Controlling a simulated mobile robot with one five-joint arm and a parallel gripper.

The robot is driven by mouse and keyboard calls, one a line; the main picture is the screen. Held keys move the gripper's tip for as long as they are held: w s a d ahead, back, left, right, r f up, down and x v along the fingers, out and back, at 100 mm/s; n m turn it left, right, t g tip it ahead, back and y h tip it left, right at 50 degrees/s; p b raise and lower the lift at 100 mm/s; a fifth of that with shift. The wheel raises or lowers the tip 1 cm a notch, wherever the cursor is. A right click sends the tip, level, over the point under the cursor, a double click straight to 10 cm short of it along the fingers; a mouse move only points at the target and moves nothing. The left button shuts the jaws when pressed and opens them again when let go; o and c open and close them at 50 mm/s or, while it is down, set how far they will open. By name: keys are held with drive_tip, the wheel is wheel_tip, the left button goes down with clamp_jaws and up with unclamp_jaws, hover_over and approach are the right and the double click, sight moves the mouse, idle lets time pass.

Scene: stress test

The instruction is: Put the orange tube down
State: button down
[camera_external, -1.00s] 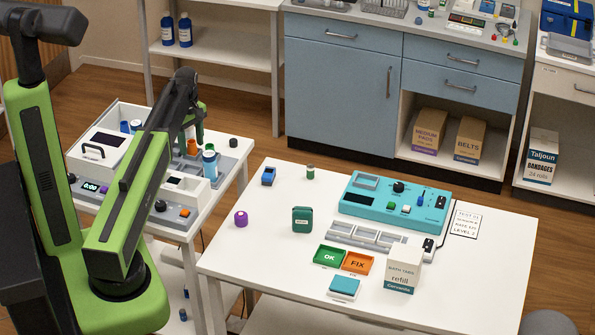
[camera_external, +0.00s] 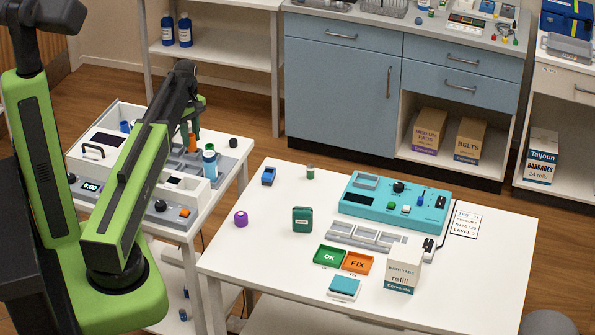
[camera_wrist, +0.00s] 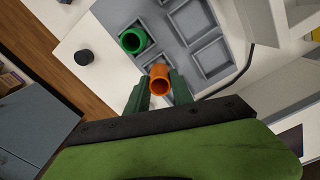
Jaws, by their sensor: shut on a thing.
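The orange tube (camera_wrist: 159,80) is held upright between the two dark green fingertips of my gripper (camera_wrist: 159,90) in the wrist view. Its open end faces the camera. In the external view a little of the orange tube (camera_external: 192,142) shows below my gripper (camera_external: 193,118), over the grey tray area of the left bench. The gap between the tube's lower end and the tray cannot be told clearly. The grey tray (camera_wrist: 178,45) has square recesses. A green tube (camera_wrist: 133,40) stands in the one just beyond the orange tube.
A small black cap (camera_external: 234,142) sits near the bench's far right corner. A white device (camera_external: 105,147) with a handle is at the left. The right table (camera_external: 270,285) has clear room in front.

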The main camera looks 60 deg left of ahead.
wheel_tip(320, 180, up, 8)
drive_tip(key=p, duration=0.6)
drive_tip(key=shift+f, duration=0.15)
drive_tip(key=shift+f, duration=0.1)
